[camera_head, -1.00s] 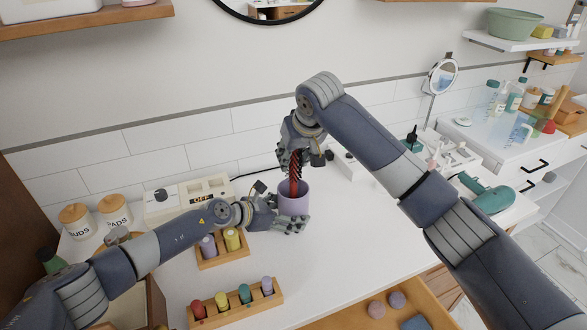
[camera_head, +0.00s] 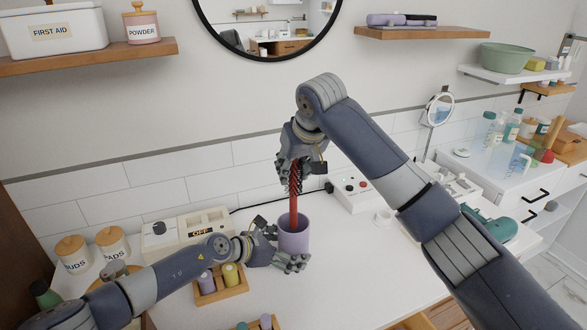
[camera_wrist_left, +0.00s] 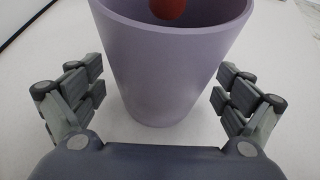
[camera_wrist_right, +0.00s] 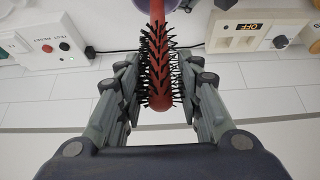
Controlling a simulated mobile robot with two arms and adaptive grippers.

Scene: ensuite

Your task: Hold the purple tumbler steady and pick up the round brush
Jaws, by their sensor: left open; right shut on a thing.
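The purple tumbler (camera_head: 294,238) stands upright on the white counter. My left gripper (camera_head: 280,244) is open around it; in the left wrist view the tumbler (camera_wrist_left: 165,70) is between the fingers, with a gap on each side. The round brush (camera_head: 294,205) is red with black bristles and hangs nearly upright, bristle end up. My right gripper (camera_head: 290,178) is shut on its bristle part, above the tumbler. In the right wrist view the bristles (camera_wrist_right: 160,65) are between the fingers. The brush's lower handle end shows at the tumbler's mouth in the left wrist view (camera_wrist_left: 168,8).
A wooden holder (camera_head: 222,293) with small coloured rolls stands in front of the left gripper. A beige box marked OFF (camera_head: 190,235) and lidded jars (camera_head: 110,242) are at the left. A white box with buttons (camera_head: 352,193) stands behind, at the right.

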